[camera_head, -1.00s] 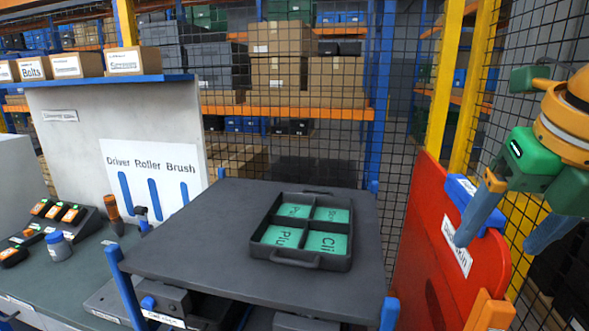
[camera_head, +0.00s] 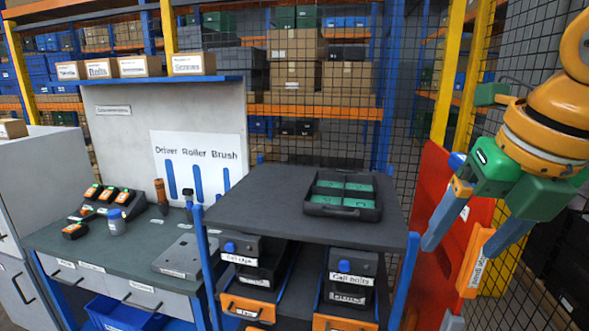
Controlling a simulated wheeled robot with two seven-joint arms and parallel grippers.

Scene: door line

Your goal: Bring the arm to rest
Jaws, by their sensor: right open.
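My right gripper (camera_head: 458,238) is at the right of the head view, with its two blue-grey fingers spread apart and nothing between them. Its green body and orange wrist come in from the upper right edge. The fingers hang in front of the red panel (camera_head: 436,178); whether they touch it I cannot tell. My left gripper does not show.
A dark cart top (camera_head: 262,205) bears a black divided tray (camera_head: 369,212) with green compartments. Labelled bins sit below it. A workbench (camera_head: 75,240) with several small tools stands at left. Mesh fencing (camera_head: 411,110) and a yellow post (camera_head: 443,65) stand behind.

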